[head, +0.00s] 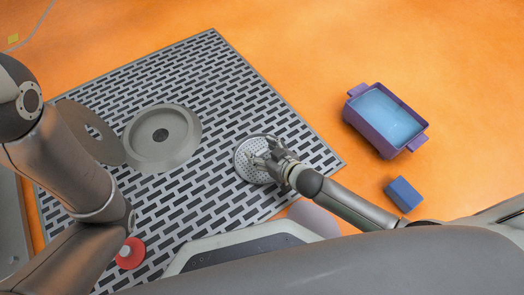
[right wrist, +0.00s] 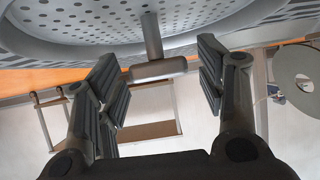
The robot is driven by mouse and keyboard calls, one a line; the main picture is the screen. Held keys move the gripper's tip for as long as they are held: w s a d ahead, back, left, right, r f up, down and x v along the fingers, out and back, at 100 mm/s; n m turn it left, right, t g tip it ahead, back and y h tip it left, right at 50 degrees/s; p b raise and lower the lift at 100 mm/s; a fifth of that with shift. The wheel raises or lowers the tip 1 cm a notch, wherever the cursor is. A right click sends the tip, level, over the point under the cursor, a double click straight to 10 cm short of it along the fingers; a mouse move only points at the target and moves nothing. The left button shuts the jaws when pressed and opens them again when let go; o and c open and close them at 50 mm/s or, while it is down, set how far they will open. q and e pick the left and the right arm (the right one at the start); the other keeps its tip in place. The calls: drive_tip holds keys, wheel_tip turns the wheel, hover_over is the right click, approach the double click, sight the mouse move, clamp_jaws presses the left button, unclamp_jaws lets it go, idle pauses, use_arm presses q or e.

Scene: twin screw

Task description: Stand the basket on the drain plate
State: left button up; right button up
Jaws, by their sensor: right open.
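A round grey perforated piece with a raised rim, likely the basket (head: 246,170), lies on the slotted floor grating. In the right wrist view its perforated face (right wrist: 110,22) fills the top, with a post ending in a crossbar handle (right wrist: 158,69). My right gripper (head: 263,152) is over this piece. Its two fingers are open on either side of the handle, with gaps to both. A round grey dish with a dark centre, perhaps the drain plate (head: 143,153), sits to the left on the grating. My left arm crosses the left side; its gripper is out of view.
A flat grey ring (head: 75,113) lies left of the dish. A purple two-handled bin (head: 366,132) with a blue inside and a blue block (head: 404,194) are on the orange floor at right. A red knob (head: 130,253) is near my left arm. The upper grating is clear.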

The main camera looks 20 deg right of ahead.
drive_tip(key=p+v, duration=0.7)
drive_tip(key=v, duration=0.4)
drive_tip(key=shift+s+d, duration=0.15)
drive_tip(key=shift+s, duration=0.2)
drive_tip(key=shift+r, duration=0.15)
